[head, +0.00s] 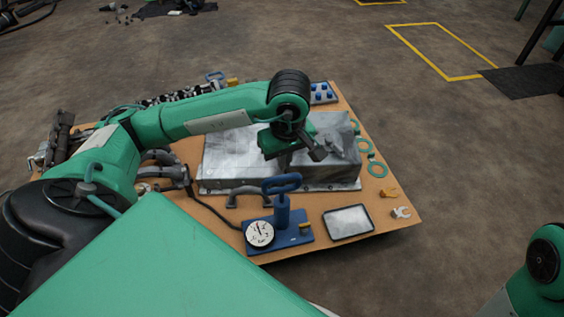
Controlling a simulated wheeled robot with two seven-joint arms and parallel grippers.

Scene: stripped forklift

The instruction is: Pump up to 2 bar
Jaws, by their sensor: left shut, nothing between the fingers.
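A blue hand pump (283,217) with a loop handle (281,183) stands upright on a blue base near the front edge of the board. A round white gauge (260,234) sits at its left; its needle and numbers are too small to read. A dark hose runs from the pump to the left. My left gripper (285,158) is shut and empty, above the grey metal cover and just behind the pump handle, apart from it. My arm hides part of the cover. My right gripper is out of view; only a piece of that arm shows at the lower right.
A grey metal cover (235,155) fills the middle of the brown board (400,225). A small tray (348,222), green rings (377,168) and small fittings (401,213) lie to the right. Dark engine parts lie at the left and back. The floor beyond is mostly clear.

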